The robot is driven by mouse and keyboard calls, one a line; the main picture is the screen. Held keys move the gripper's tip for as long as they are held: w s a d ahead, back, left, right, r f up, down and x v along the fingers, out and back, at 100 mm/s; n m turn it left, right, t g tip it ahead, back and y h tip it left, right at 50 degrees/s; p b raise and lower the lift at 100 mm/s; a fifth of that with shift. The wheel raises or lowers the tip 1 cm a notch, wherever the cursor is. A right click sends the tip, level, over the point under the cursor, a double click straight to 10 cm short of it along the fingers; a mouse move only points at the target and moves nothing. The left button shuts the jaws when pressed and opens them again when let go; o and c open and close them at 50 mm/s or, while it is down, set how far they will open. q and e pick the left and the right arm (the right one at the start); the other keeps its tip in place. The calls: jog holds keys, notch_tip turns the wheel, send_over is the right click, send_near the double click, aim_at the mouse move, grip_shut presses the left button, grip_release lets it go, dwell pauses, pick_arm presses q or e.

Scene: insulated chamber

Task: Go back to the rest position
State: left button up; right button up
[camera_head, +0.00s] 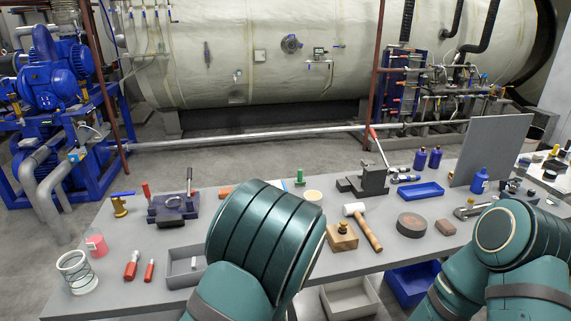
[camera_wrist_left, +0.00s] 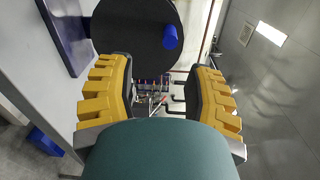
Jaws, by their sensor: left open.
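My left gripper (camera_wrist_left: 157,66) shows in the left wrist view. Its two yellow-padded fingers stand wide apart with nothing held between them. In the head view, teal links of my left arm (camera_head: 262,245) reach over the front middle of the table and hide part of it. Teal links of my right arm (camera_head: 520,245) stand at the lower right. Neither gripper shows in the head view, and my right gripper is in no view.
An upright grey panel (camera_head: 492,150) stands at the right. Bins sit below the front edge.

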pick_arm(q)
jog(key=s+a+f+n+g+h, duration=0.15)
jog(key=s+f+n+g, duration=0.3)
jog(key=f, duration=0.55)
jog(key=s+a+f+n+g+h, duration=0.15)
jog(key=s+f+n+g, duration=0.3)
jog(key=f, duration=0.45)
jog(key=s+d+f+n+g+h, duration=0.2)
jog(key=s+n+g+h, duration=0.1)
jog(key=s, duration=0.4)
jog(key=s+d+f+n+g+h+b, duration=0.1)
jog(key=s+d+f+n+g+h, duration=0.1)
jog(key=s+n, duration=0.4)
jog(key=shift+s+d+f+g+h, duration=0.2)
jog(key=shift+s+f+g+h, duration=0.25)
jog(key=shift+s, duration=0.2)
jog(key=shift+r, duration=0.1)
